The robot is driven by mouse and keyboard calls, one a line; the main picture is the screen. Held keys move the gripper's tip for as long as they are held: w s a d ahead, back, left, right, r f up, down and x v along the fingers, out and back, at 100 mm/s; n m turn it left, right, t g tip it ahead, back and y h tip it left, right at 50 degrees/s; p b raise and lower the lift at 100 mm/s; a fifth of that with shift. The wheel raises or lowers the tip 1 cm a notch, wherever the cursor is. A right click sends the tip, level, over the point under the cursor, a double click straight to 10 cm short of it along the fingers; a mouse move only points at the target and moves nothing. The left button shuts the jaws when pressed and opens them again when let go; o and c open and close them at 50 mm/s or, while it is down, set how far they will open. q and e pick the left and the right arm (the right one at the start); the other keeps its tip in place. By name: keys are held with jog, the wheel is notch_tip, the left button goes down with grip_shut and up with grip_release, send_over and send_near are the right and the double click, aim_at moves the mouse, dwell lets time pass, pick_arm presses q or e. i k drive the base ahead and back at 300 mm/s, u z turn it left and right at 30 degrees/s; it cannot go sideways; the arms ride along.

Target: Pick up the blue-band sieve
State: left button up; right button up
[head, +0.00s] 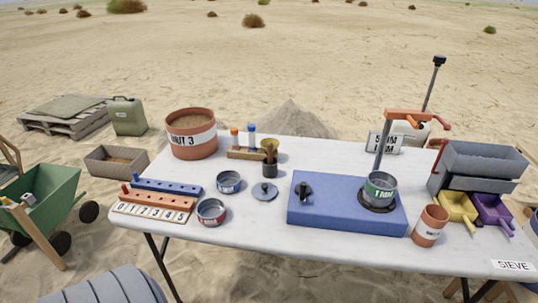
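The blue-band sieve (228,184) is a small round grey metal pan with a dark bluish band. It stands upright on the white table (245,224), left of the middle. A similar sieve with a red band (211,213) stands just in front of it and to its left. A sieve with a green band marked 1 MM (380,188) sits on the round plate of the blue shaker box (330,212). Neither of my grippers shows in the head view.
A grey lid with a knob (264,191) lies right of the blue-band sieve. A dark brush pot (270,168) stands behind the lid. A terracotta bucket (193,145) stands behind; a terracotta cup (430,226) stands right.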

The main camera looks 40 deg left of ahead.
aim_at(228, 180)
jog(key=u, duration=0.4)
jog(key=i, duration=1)
jog(key=u, duration=0.7)
